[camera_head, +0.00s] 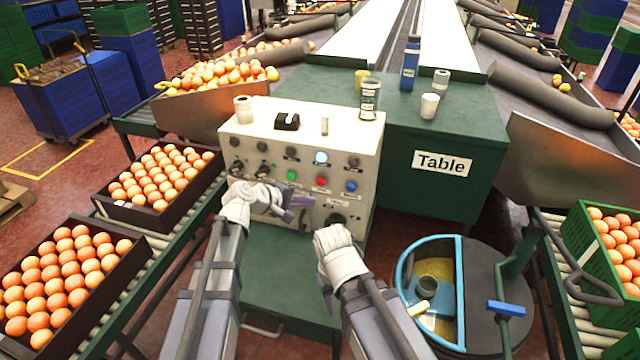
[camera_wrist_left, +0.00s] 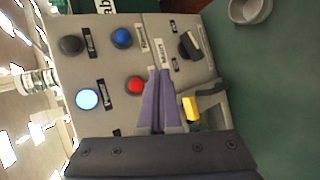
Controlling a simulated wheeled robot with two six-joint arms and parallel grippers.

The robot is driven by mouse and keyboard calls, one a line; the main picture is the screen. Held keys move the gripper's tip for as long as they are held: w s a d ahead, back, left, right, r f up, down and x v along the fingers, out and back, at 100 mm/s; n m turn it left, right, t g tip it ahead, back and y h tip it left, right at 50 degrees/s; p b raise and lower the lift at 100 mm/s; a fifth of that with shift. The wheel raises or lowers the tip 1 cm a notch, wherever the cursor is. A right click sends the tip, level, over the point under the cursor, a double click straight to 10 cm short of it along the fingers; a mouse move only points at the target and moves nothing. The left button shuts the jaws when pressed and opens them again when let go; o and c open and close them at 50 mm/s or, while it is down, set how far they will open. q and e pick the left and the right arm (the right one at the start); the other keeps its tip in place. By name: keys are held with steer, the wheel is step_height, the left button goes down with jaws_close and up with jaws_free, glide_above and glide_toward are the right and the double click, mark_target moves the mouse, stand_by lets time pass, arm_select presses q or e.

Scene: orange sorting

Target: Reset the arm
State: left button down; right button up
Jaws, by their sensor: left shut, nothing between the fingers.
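My left arm comes in from the lower left in the head view, and its gripper (camera_head: 302,199) is in front of the control panel (camera_head: 262,157). The left wrist view shows its purple fingers (camera_wrist_left: 157,75) closed together with nothing between them, near the red button (camera_wrist_left: 135,85). My right arm (camera_head: 335,255) reaches up to the right of the left one; its fingers are hidden. On the panel a button glows light blue (camera_head: 321,158), which also shows in the left wrist view (camera_wrist_left: 87,99). Green (camera_head: 291,175), red (camera_head: 321,181) and blue (camera_head: 351,186) buttons sit below it.
A green table (camera_head: 455,115) with cups and a blue bottle (camera_head: 409,68) stands behind the panel. Crates of oranges (camera_head: 135,245) line the left roller conveyor. A round blue-rimmed bin (camera_head: 462,290) stands at lower right, beside a green orange crate (camera_head: 585,243).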

stand_by(0.5)
arm_select(q)
steer(key=s+d+f+m+g+y+p, duration=0.1)
steer(key=s+d+m+g+y+p, duration=0.25)
steer(key=s, duration=0.55)
steer(key=s+a+m+g+y+p, duration=0.2)
steer(key=s+a+m+y+p, duration=0.1)
steer(key=s, duration=0.5)
steer(key=s+a+m+g+y+p, duration=0.2)
steer(key=s+a+m+y, duration=0.2)
steer(key=s, duration=0.4)
steer(key=shift+a+m+p, duration=0.4)
steer(key=shift+a+m, duration=0.1)
steer(key=shift+m, duration=0.65)
steer(key=c, duration=1.6)
jaws_free()
steer(key=shift+r, duration=0.1)
